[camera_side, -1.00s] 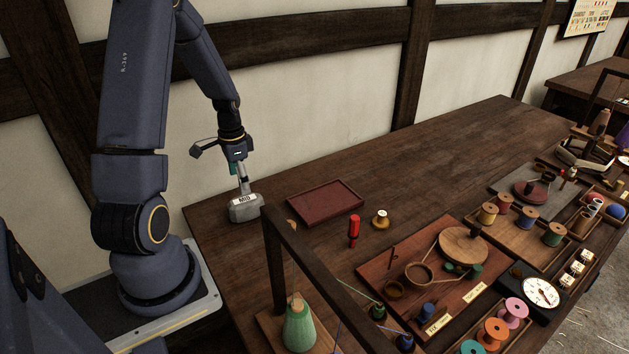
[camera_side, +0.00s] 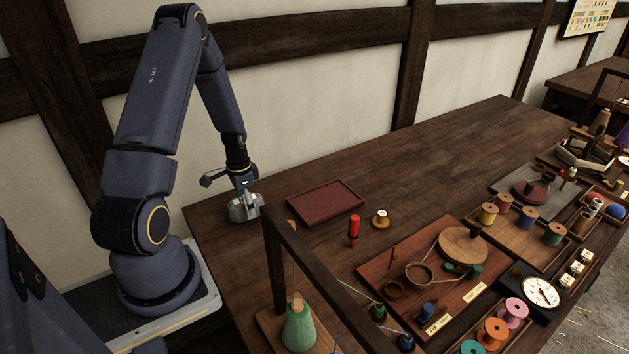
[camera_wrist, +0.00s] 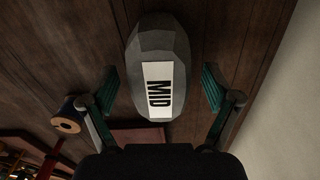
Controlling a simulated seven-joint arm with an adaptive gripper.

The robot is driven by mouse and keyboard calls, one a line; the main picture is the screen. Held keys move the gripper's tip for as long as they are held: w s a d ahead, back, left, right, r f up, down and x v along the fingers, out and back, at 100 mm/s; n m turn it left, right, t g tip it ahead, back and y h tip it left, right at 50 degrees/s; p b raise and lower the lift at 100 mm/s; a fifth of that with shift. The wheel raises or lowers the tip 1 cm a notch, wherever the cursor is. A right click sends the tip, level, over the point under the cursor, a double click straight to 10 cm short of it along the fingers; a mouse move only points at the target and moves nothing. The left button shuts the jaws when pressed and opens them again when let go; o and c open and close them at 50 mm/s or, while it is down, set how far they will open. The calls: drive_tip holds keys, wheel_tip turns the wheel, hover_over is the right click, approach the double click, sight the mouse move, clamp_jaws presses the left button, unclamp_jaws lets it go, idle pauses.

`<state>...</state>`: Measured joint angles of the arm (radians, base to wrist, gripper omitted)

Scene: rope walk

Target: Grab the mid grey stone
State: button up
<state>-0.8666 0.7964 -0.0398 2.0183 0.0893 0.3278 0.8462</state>
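The mid grey stone (camera_side: 237,212) sits on the dark wooden table near its back left corner. In the wrist view the stone (camera_wrist: 158,52) is a faceted grey block with a white label reading MID. My gripper (camera_side: 246,208) is lowered over the stone. In the wrist view its two green-padded fingers (camera_wrist: 160,88) are spread, one on each side of the stone, with a visible gap on both sides. The side view partly hides the stone behind my gripper.
A dark red tray (camera_side: 325,203) lies to the right of the stone. A dark wooden frame (camera_side: 310,259) rises in front. The table's far middle is clear.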

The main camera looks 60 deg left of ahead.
clamp_jaws()
idle(0.6)
drive_tip(key=shift+r, duration=0.15)
